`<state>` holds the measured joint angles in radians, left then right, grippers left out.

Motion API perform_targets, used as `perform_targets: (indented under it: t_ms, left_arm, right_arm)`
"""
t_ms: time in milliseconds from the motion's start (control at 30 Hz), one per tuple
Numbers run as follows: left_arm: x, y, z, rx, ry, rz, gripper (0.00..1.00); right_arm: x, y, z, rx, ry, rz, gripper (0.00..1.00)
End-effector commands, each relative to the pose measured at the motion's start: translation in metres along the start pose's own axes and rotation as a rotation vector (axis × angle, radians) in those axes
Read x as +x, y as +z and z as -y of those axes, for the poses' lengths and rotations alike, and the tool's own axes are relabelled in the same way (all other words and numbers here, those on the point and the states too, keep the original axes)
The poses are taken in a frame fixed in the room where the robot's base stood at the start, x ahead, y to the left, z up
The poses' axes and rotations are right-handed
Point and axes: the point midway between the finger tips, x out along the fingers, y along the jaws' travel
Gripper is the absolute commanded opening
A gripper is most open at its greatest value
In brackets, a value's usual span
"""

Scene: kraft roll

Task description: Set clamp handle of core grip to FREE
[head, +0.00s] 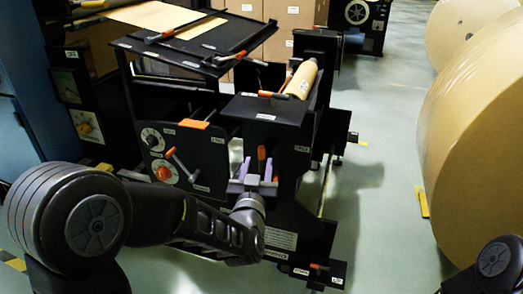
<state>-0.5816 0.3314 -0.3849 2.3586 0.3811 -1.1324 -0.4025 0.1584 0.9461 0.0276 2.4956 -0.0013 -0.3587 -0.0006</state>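My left arm reaches in from the lower left, and its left gripper (254,171) stands upright in front of the dark machine. Its two purple-tipped fingers are apart. An orange piece (262,157) shows right by the right finger; I cannot tell whether they touch. Several orange-ended handles show: a lever (181,164) on the dial panel, one (275,95) beside the small kraft roll (301,79), and one low down (318,267). The labels are too small to read, so I cannot tell which is the core grip's clamp handle. My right gripper is out of view.
A dark tray (197,43) with brown paper and clamps stands above the machine at the back. Large kraft rolls (480,140) stand at the right. Cartons (291,15) are behind. The pale floor (385,150) between machine and rolls is mostly clear.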

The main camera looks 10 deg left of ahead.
Motion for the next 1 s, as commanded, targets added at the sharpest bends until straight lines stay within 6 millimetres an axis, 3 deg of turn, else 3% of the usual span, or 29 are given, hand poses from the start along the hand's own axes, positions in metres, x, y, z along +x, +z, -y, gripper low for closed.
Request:
perform_targets:
  t_ms: [533, 867, 1000]
  left_arm:
    - [0.07, 0.001, 0.0, 0.001, 0.0, 0.001, 0.39]
    - [0.075, 0.001, 0.0, 0.0, 0.001, 0.002, 0.39]
    - [0.075, 0.001, 0.0, 0.0, 0.001, 0.002, 0.29]
  right_arm:
    - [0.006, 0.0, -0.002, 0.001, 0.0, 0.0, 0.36]
    - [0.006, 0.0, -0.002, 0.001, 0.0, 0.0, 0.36]
    - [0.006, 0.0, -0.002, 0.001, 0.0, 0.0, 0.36]
